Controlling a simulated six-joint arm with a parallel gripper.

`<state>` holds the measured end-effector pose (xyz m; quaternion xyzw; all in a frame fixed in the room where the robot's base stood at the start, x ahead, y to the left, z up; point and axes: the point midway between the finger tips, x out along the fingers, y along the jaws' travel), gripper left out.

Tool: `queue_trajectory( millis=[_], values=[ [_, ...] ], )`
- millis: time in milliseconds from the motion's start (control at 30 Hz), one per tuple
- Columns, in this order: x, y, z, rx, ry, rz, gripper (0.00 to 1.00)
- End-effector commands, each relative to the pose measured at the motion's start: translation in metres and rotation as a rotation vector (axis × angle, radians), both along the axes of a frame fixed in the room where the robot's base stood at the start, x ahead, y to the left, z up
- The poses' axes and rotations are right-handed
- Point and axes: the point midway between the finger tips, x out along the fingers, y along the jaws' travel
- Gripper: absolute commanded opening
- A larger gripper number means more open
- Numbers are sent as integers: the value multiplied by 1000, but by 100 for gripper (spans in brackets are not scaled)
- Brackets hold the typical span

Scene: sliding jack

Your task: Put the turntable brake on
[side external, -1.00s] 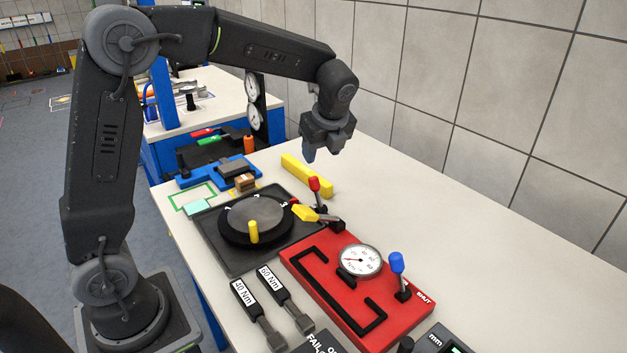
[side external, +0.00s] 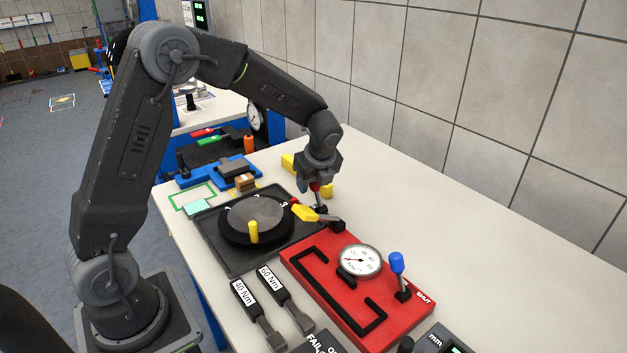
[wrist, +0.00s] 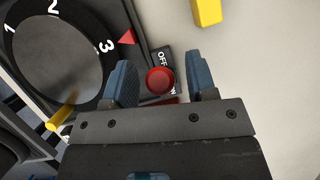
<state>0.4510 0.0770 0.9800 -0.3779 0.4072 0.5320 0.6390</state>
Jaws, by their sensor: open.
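The turntable (side external: 254,217) is a grey disc with a black numbered ring and a yellow peg (side external: 253,231). It also fills the left of the wrist view (wrist: 58,58), beside a red triangle mark (wrist: 127,37) near the 3. The brake lever's red ball knob (wrist: 160,80) stands by a black plate (wrist: 160,57) lettered OFF at its far end; the other word is mostly hidden. My gripper (wrist: 162,82) is open, with one blue finger on each side of the knob and gaps visible. In the side view my gripper (side external: 314,189) is down at the lever and partly hides it.
A red panel (side external: 385,317) with a dial gauge (side external: 361,260) and blue-knobbed lever (side external: 396,262) is nearby. The bench towards the wall is clear.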

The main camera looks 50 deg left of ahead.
Motion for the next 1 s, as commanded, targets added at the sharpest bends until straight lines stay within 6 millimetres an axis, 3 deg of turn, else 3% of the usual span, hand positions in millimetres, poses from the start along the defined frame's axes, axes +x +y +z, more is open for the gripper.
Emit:
queue_trajectory(
  millis=[567,1000],
  values=[
    [0,0,1,0,1,0,0],
    [-1,-4,2,36,5,-2,0]
  ],
)
